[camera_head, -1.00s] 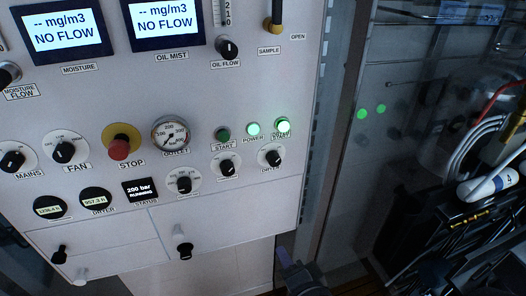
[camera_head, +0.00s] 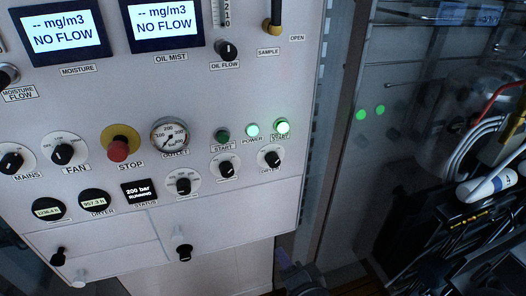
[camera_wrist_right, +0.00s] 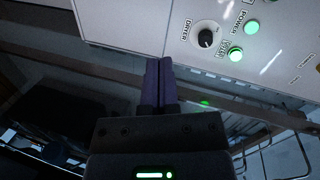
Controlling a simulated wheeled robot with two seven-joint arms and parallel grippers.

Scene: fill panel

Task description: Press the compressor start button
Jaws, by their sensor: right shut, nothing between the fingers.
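The white panel (camera_head: 110,185) carries a dark green button (camera_head: 222,136) labelled START. The status display (camera_head: 139,190) reads 200 bar RUNNING. My right gripper (camera_head: 284,256) is at the bottom, below the panel's lower right corner and apart from the buttons. In the right wrist view its fingers (camera_wrist_right: 159,66) are shut together and empty. The lit button (camera_wrist_right: 236,54) and POWER lamp (camera_wrist_right: 251,27) lie right of them. My left gripper is out of view.
A red STOP button (camera_head: 118,149) on a yellow ring, a pressure gauge (camera_head: 170,137) and several black knobs sit around the buttons. A dryer knob (camera_wrist_right: 207,38) is near the lit button. Hoses (camera_head: 490,125) and dark equipment fill the right side.

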